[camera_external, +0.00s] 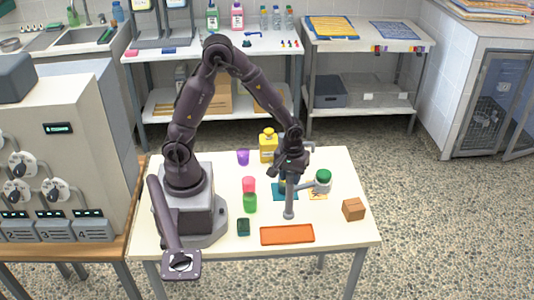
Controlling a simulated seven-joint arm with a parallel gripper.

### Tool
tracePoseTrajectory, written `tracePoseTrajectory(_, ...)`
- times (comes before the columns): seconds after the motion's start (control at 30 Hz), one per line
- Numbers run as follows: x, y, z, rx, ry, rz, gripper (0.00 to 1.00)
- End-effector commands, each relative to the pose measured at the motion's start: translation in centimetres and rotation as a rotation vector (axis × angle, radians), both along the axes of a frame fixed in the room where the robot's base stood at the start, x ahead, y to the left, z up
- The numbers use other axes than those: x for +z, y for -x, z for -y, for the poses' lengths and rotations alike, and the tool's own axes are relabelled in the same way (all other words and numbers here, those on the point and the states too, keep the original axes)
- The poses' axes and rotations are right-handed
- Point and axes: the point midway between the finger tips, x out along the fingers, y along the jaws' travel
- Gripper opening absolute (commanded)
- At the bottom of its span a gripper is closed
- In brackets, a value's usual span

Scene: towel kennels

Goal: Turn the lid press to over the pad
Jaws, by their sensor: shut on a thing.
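The lid press looks to be the grey upright post (289,203) on a round foot, with a side arm reaching right to a pale head with a green top (323,177). That head is over or beside a small orange-yellow card (318,195). A flat blue-teal pad (278,190) lies behind and left of the post, partly hidden. My gripper (290,170) is at the top of the post, pointing down, and seems shut on the press there. The fingertips are small and dark, so the exact contact is unclear.
A yellow bottle (268,146) and purple cup (243,156) stand behind. Pink (249,184) and green (250,203) containers and a dark green block (243,227) are left. An orange tray (287,235) lies in front; a brown box (353,209) stands right.

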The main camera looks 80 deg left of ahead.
Motion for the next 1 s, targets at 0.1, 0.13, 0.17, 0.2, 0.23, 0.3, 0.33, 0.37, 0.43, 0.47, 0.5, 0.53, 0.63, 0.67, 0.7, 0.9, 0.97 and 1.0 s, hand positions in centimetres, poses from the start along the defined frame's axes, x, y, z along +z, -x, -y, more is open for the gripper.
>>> tracePoseTrajectory(0.1, 0.09, -0.04, 0.01, 0.109, 0.000, 0.001, 0.00)
tracePoseTrajectory(0.13, 0.10, -0.04, 0.01, 0.139, 0.000, 0.001, 0.00)
tracePoseTrajectory(0.17, 0.10, -0.04, 0.03, 0.166, 0.000, 0.001, 0.00)
tracePoseTrajectory(0.2, 0.10, -0.04, 0.01, 0.204, 0.000, 0.001, 0.00)
tracePoseTrajectory(0.23, 0.10, -0.04, -0.01, 0.233, 0.000, 0.001, 0.00)
tracePoseTrajectory(0.3, 0.11, -0.04, 0.02, 0.300, 0.000, 0.001, 0.00)
tracePoseTrajectory(0.33, 0.11, -0.04, 0.00, 0.329, -0.001, 0.001, 0.00)
tracePoseTrajectory(0.37, 0.12, -0.05, -0.01, 0.358, -0.001, 0.001, 0.00)
tracePoseTrajectory(0.43, 0.12, -0.05, 0.01, 0.423, 0.000, 0.002, 0.00)
tracePoseTrajectory(0.47, 0.13, -0.05, -0.01, 0.453, 0.000, 0.002, 0.00)
tracePoseTrajectory(0.5, 0.13, -0.05, 0.02, 0.490, 0.000, 0.002, 0.00)
tracePoseTrajectory(0.53, 0.13, -0.05, 0.01, 0.518, 0.000, 0.002, 0.00)
tracePoseTrajectory(0.63, 0.14, -0.06, 0.02, 0.613, 0.000, 0.002, 0.00)
tracePoseTrajectory(0.67, 0.14, -0.06, 0.00, 0.642, 0.000, 0.002, 0.00)
tracePoseTrajectory(0.7, 0.14, -0.05, -0.02, 0.680, 0.000, 0.002, 0.00)
tracePoseTrajectory(0.9, 0.14, -0.05, -0.02, 0.868, -0.001, 0.001, 0.00)
tracePoseTrajectory(0.97, 0.14, -0.04, -0.01, 0.924, 0.000, 0.001, 0.00)
tracePoseTrajectory(1.0, 0.14, -0.05, -0.02, 0.959, 0.000, 0.001, 0.00)
